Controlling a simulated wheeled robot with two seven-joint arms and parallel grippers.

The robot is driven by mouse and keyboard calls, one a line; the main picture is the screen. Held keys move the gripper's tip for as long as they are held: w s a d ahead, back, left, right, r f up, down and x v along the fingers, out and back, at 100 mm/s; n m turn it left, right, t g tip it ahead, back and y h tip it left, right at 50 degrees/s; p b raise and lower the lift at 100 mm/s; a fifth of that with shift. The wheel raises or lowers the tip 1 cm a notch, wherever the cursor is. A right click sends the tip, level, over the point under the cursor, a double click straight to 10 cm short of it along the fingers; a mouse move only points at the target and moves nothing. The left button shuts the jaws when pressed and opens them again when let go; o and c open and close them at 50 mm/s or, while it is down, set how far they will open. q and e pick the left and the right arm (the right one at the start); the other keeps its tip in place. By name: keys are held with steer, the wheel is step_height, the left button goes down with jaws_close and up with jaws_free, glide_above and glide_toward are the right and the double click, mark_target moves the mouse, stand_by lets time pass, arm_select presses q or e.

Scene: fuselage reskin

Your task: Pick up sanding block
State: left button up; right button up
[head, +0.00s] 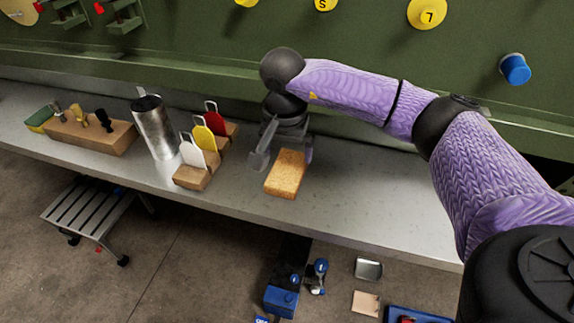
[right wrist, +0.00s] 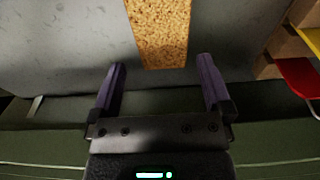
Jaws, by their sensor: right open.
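The sanding block (head: 286,174) is a tan, speckled, oblong block lying flat on the grey shelf, right of the coloured scrapers. In the right wrist view the block (right wrist: 160,32) shows at the top centre, just beyond the fingertips and lined up with the gap between them. My right gripper (head: 284,153) is at the block's far end, its fingers spread. In the right wrist view the gripper (right wrist: 162,78) is open and empty, with no finger touching the block that I can see. My left gripper is not in view.
A wooden holder (head: 194,177) with white, yellow and red scrapers stands close left of the block. Further left are a metal canister (head: 154,127) and a wooden tool rack (head: 90,134). The grey shelf (head: 370,195) is clear to the right. A green wall (head: 360,40) rises behind.

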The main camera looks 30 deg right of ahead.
mark_target(288, 168)
steer(key=f, duration=0.4)
steer(key=f+b, duration=0.1)
steer(key=f, duration=0.1)
steer(key=shift+w+d+f, duration=0.15)
steer(key=shift+w+d, duration=0.05)
steer(key=shift+w, duration=0.1)
steer(key=c, duration=0.9)
step_height(288, 168, up, 9)
steer(key=shift+r+p, duration=0.15)
steer(key=shift+p, duration=0.7)
steer(key=shift+r, duration=0.45)
